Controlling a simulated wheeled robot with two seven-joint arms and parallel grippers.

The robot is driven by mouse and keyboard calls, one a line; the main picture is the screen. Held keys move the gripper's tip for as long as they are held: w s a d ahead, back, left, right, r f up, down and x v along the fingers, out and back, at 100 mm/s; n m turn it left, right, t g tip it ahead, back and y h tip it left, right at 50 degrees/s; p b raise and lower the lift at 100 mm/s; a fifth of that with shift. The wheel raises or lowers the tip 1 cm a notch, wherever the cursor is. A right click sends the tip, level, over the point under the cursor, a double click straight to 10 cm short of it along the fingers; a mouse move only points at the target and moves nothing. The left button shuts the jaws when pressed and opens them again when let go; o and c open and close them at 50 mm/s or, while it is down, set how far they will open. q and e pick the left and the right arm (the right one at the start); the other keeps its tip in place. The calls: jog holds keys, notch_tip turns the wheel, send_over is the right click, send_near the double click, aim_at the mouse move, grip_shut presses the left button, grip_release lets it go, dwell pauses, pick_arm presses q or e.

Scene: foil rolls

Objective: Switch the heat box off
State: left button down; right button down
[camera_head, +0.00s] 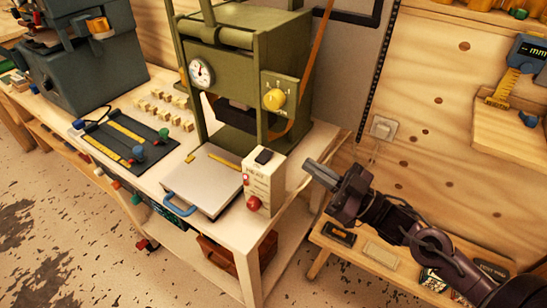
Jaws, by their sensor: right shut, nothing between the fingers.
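The heat box (266,180) is a small upright cream-white box with lettering on its front, near the front right corner of the workbench. A black rocker switch (264,156) sits on its top. A red knob (253,203) is low on its front. I cannot tell which way the switch is tipped. My right gripper (313,166) comes in from the lower right. It is shut and empty, to the right of the heat box and apart from it in the picture. My left gripper is not in view.
A green press (245,60) with a dial gauge and yellow knob stands behind the heat box. A flat metal plate with a blue handle (203,182) lies to its left. A wall socket (383,128) and a low shelf (345,255) are at the right.

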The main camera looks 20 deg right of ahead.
jog(key=shift+w+d, duration=0.1)
jog(key=shift+w, duration=0.05)
notch_tip(320, 180, up, 3)
jog(key=p, duration=0.2)
send_over(276, 161)
jog(key=shift+s+d+r, duration=0.1)
jog(key=shift+s+r, duration=0.05)
jog(key=shift+s, duration=0.3)
jog(key=f, duration=0.1)
jog(key=w+f, duration=0.1)
jog(key=f, duration=0.1)
jog(key=shift+f, duration=0.55)
